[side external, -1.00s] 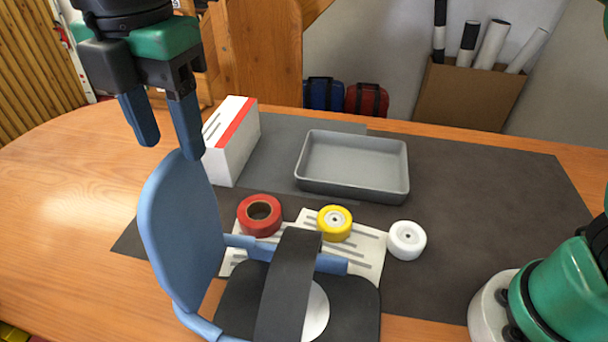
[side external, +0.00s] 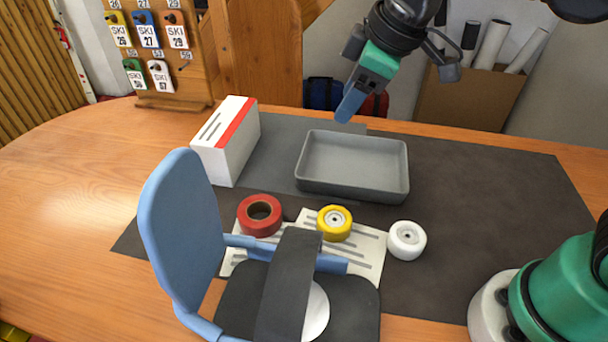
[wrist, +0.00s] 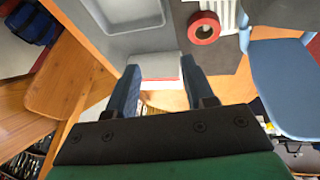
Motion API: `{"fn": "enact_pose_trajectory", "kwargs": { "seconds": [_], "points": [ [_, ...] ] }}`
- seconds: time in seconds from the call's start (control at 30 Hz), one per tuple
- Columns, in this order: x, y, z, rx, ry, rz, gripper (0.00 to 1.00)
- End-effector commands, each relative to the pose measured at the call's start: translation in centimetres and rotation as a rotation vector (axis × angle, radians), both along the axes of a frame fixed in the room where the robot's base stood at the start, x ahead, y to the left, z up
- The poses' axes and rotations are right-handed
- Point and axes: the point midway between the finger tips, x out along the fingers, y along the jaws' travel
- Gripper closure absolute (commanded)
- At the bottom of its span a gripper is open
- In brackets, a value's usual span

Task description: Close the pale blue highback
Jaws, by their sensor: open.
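The pale blue highback (side external: 182,235) stands upright at the left end of the binding, in the front left of the bench in the side view. Its blue side arms run to the right beside a dark strap (side external: 288,285) that arches over the dark base. In the wrist view the highback (wrist: 292,85) shows at the right. My gripper (side external: 347,108) is high above the back edge of the bench, behind the grey tray, well apart from the highback. In the wrist view its two blue fingers (wrist: 160,85) are spread with nothing held between them.
A grey tray (side external: 352,188) sits on the dark mat (side external: 480,200), with a white and red box (side external: 226,140) to its left. Red (side external: 259,215), yellow (side external: 334,222) and white (side external: 406,240) rolls stand near the binding. A tag rack (side external: 172,92) stands behind.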

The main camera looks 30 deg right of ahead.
Motion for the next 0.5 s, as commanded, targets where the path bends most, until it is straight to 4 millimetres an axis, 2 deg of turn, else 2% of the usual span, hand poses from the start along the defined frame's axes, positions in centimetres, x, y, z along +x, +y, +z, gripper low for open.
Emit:
{"fn": "enact_pose_trajectory", "kwargs": {
  "seconds": [0.03,0.2,0.5],
  "points": [
    [-0.4,-1.1,-0.6,0.023,-0.014,-0.071,0.53],
    [-1.7,-3.9,-2.5,0.109,-0.065,-0.302,0.53],
    [-3.7,-7.2,-5.4,0.230,-0.138,-0.596,0.53]
  ]
}}
